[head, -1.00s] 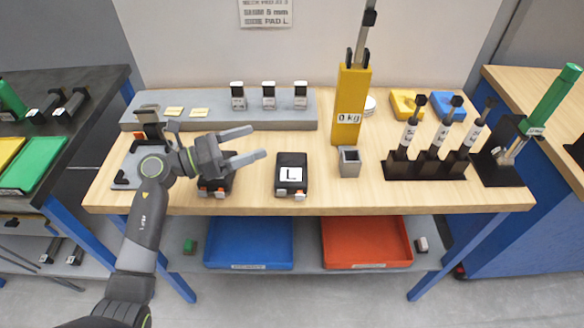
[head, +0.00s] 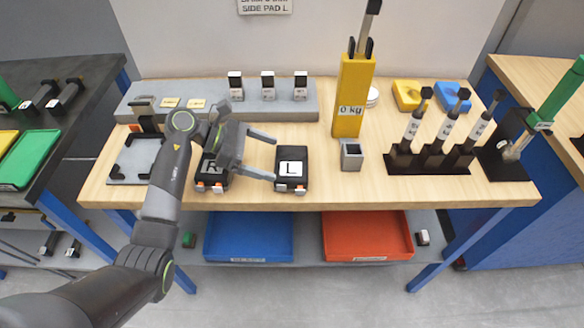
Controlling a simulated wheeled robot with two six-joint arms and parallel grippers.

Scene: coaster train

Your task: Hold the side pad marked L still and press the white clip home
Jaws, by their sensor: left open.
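The side pad marked L (head: 292,179) is a black block with a white L label, lying on the wooden bench. I cannot tell how deep the white clip sits. My left gripper (head: 274,158) is open, with its two fingers pointing right toward the L pad. One fingertip is near the pad's back left corner, the other close to its left side. I cannot tell whether it touches. Nothing is between the fingers. My right gripper is not in view.
A second black pad marked R (head: 211,172) lies partly under my left gripper. A grey open-topped block (head: 351,156) and a yellow 0 kg tool (head: 350,95) stand right of the L pad. A grey rack (head: 300,111) runs behind. Blue (head: 248,237) and red (head: 367,235) trays are below.

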